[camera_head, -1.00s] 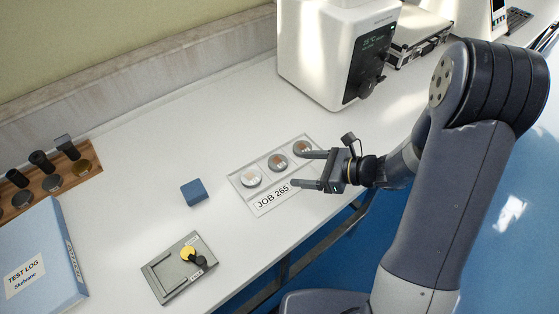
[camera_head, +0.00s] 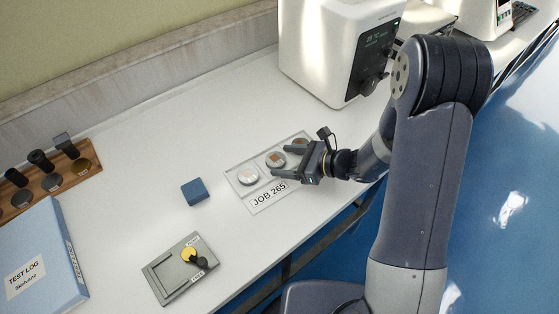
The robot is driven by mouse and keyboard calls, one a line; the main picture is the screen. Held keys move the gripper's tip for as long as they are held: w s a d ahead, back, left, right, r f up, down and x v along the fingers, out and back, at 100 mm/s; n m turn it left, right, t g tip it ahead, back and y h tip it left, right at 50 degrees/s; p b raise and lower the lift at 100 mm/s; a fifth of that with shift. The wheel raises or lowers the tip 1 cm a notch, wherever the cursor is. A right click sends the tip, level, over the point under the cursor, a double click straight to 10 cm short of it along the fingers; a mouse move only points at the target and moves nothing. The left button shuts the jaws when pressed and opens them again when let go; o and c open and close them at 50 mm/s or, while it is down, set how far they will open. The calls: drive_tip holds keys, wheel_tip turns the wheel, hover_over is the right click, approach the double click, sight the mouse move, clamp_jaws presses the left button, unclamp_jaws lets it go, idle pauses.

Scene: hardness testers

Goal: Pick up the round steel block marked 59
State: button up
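A tray labelled JOB 265 (camera_head: 239,195) lies on the white table and holds three round steel blocks in a row. The right block (camera_head: 299,144) is partly hidden behind my gripper. The markings on the blocks are too small to read. My gripper (camera_head: 284,160) is open, its two fingers apart and pointing left over the tray, close to the middle block. I see nothing between the fingertips, and its height above the tray is hard to tell.
A white tester (camera_head: 318,50) stands behind the tray. A blue block (camera_head: 194,192) and a grey plate with a yellow disc (camera_head: 163,281) lie left. A wooden rack (camera_head: 84,172) and a blue TEST LOG binder (camera_head: 40,250) are at far left. Bare table lies between.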

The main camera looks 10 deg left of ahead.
drive_tip(key=shift+s+f, duration=0.2)
drive_tip(key=shift+f, duration=0.2)
drive_tip(key=c, duration=0.5)
drive_tip(key=shift+w+d, duration=0.1)
drive_tip(key=shift+w, duration=0.05)
drive_tip(key=c, duration=0.6)
